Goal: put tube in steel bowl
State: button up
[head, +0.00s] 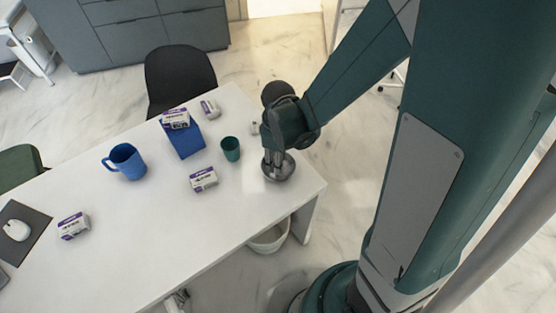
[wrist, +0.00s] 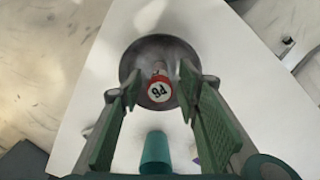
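The steel bowl (head: 284,175) stands on the white table near its right end. In the wrist view the bowl (wrist: 137,58) lies straight below my gripper (wrist: 160,90). The tube (wrist: 159,90), with a red and white marked end, shows over the bowl's inside, between the fingers in the picture. Both fingers are spread wide, with a clear gap on each side of the tube. The tube seems to rest in the bowl, but its depth is hard to tell. In the head view my gripper (head: 275,163) is low at the bowl, and the tube cannot be made out.
A green cup (head: 230,149) stands left of the bowl. The table's right edge is close to the bowl.

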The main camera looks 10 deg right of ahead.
jog(key=shift+r+p, duration=2.2)
jog(key=shift+r, duration=1.3)
jog(key=shift+d+r, duration=0.25)
jog(key=shift+r, duration=0.5)
jog(key=s+d+r+m+t, duration=0.2)
jog(key=d+r+m, duration=0.1)
jog(key=r, duration=0.4)
jog(key=s+d+r+m+t, duration=0.2)
jog(key=s+d+r+m, duration=0.1)
jog(key=r, duration=0.5)
jog(key=s+d+r+m+t, duration=0.3)
jog(key=r+m, duration=0.2)
jog(key=r, duration=0.2)
jog(key=shift+s+r, duration=0.15)
jog(key=shift+r, duration=0.25)
